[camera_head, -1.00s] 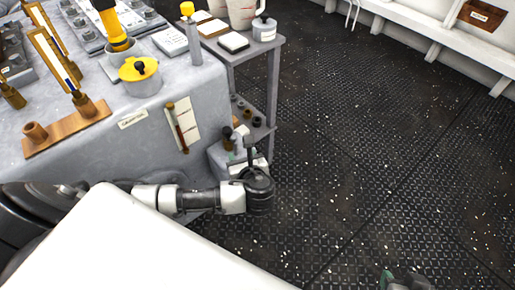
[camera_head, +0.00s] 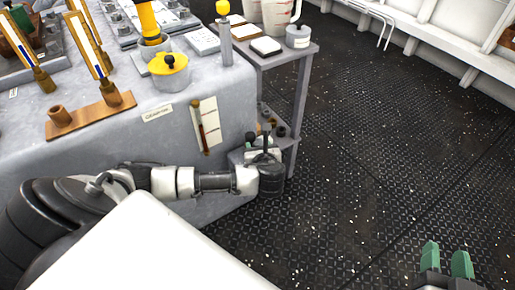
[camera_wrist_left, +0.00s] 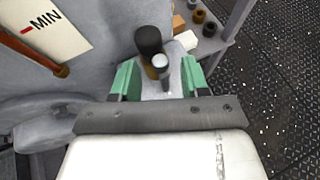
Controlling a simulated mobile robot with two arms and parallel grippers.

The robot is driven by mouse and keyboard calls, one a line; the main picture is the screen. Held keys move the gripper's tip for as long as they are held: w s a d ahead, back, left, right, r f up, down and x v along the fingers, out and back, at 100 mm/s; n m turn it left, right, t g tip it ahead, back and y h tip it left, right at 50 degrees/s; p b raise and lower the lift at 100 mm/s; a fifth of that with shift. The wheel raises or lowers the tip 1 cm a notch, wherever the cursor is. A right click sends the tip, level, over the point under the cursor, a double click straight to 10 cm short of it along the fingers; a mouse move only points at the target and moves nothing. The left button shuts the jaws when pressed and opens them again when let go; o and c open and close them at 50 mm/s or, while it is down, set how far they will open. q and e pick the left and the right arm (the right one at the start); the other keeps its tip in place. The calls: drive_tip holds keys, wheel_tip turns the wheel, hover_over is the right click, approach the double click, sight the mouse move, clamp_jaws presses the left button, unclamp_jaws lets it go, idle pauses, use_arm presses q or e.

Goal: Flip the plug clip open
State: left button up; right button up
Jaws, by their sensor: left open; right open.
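I cannot make out a plug clip for certain. My left gripper (camera_head: 264,150) is low at the front corner of the grey bench, its fingers mostly hidden by the wrist in the head view. In the left wrist view its green fingers (camera_wrist_left: 160,80) stand apart.
The grey bench (camera_head: 100,160) holds a yellow-lidded pot (camera_head: 169,72) and a wooden stand (camera_head: 90,115). A side table (camera_head: 285,60) with a lower shelf of small dark cups (camera_head: 281,131) stands beside my left gripper. The dark riveted floor (camera_head: 370,150) is clear to the right.

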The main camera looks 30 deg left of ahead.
use_arm(q)
drive_tip(key=shift+w+a+f, duration=0.2)
drive_tip(key=shift+w+a, duration=0.15)
drive_tip(key=shift+a, duration=0.05)
use_arm(e)
drive_tip(key=shift+w+a+r+t+y, duration=0.15)
drive_tip(key=shift+r+t+y, duration=0.15)
drive_tip(key=shift+r+t, duration=0.4)
